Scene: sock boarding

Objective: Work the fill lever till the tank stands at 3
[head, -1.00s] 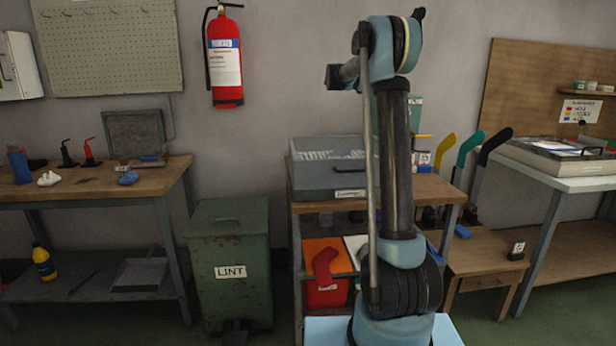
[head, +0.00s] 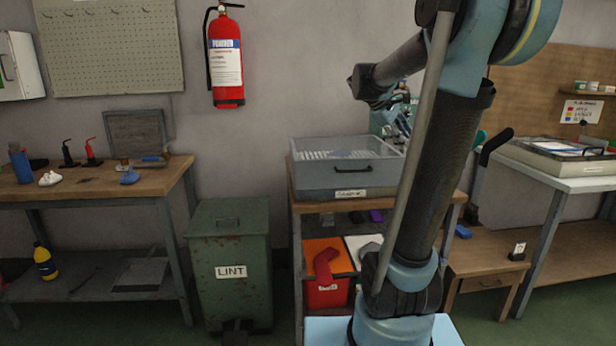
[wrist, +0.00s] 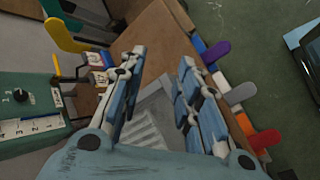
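A green machine (wrist: 30,92) with a dark dial and a white marked panel (wrist: 32,128) stands at the left of the wrist view. Part of it shows behind my arm in the head view (head: 388,118). Its marks are too small to read as a level.
A grey open-topped box (head: 345,178) sits on the middle bench. A green LINT bin (head: 230,250) is at left.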

